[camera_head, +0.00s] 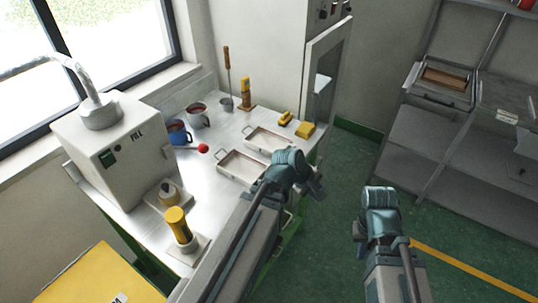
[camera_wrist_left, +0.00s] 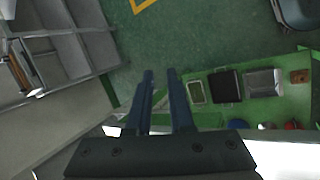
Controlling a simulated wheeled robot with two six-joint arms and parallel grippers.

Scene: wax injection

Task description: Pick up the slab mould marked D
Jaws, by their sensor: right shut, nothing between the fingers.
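I can read no letter D in either view, so I cannot tell which item is the slab mould. In the left wrist view, a pale-rimmed frame (camera_wrist_left: 195,92), a dark block (camera_wrist_left: 226,86) and a grey tray-like piece (camera_wrist_left: 264,82) lie in a row on a green surface (camera_wrist_left: 214,71). My left gripper (camera_wrist_left: 160,74) points past them, its two fingers apart and nothing between them. In the head view my left arm reaches over the bench front. My right gripper (camera_head: 358,232) is shut and empty, over the floor right of the bench.
The steel bench (camera_head: 222,128) holds a FILL machine (camera_head: 118,150), a blue mug (camera_head: 177,134), two handled trays (camera_head: 243,167) (camera_head: 268,139) and yellow blocks (camera_head: 305,130). Grey shelves (camera_head: 440,140) hold a tray with a brown block (camera_head: 446,78). Green floor (camera_head: 345,165) between is clear.

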